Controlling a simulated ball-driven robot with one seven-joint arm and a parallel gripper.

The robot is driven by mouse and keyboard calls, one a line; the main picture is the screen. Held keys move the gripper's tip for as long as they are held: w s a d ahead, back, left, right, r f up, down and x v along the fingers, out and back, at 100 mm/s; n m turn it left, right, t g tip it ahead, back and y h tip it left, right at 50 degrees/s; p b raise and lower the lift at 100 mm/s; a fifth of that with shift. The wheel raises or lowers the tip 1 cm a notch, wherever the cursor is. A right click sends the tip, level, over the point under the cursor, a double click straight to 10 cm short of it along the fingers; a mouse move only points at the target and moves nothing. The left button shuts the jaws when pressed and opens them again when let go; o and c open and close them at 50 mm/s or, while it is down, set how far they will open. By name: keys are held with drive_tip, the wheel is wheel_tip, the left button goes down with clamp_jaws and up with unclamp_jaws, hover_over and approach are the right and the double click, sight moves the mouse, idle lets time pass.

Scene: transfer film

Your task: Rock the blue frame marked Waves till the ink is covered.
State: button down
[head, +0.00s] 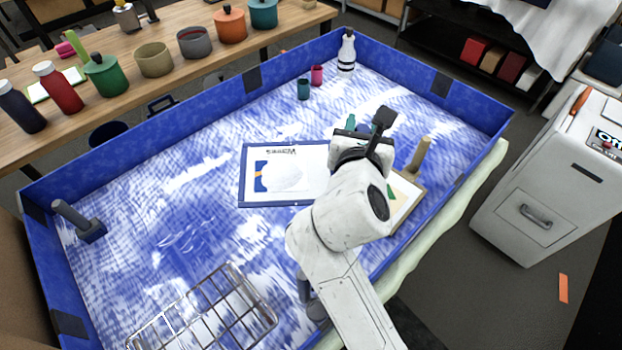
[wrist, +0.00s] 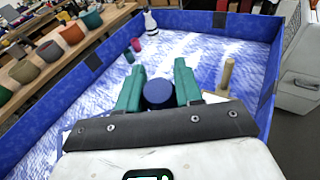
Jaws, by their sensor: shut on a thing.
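The blue frame marked Waves (head: 275,204) lies flat in the blue-walled tray, its lettering along the far edge. Inside it is a pale sheet (head: 315,165) with a white blotch and a blue and orange patch at its left. My arm hides the frame's right part. My gripper (head: 362,127) is over the area at the frame's right. In the wrist view its green fingers (wrist: 158,80) are on both sides of a dark blue round-topped knob (wrist: 159,95) and shut on it. I cannot tell whether the knob belongs to the frame. No ink is clearly distinguishable.
The tray wall (head: 150,130) surrounds the work area. A wooden-handled board (head: 407,200) lies right of my arm. A wire rack (head: 215,310), a grey-handled block (head: 85,225), small cups (head: 303,89) and a white bottle (head: 346,55) also stand inside. The tray's left middle is clear.

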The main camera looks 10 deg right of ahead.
drive_tip(key=shift+t+b, duration=0.3)
drive_tip(key=shift+r+p, duration=0.25)
drive_tip(key=shift+p, duration=0.65)
drive_tip(key=g+p, duration=0.2)
drive_tip(key=p, duration=0.6)
drive_tip(key=shift+g, duration=0.7)
drive_tip(key=shift+f+n+g+y, duration=0.25)
drive_tip(key=shift+n+g+y, duration=0.2)
drive_tip(key=shift+g, duration=0.25)
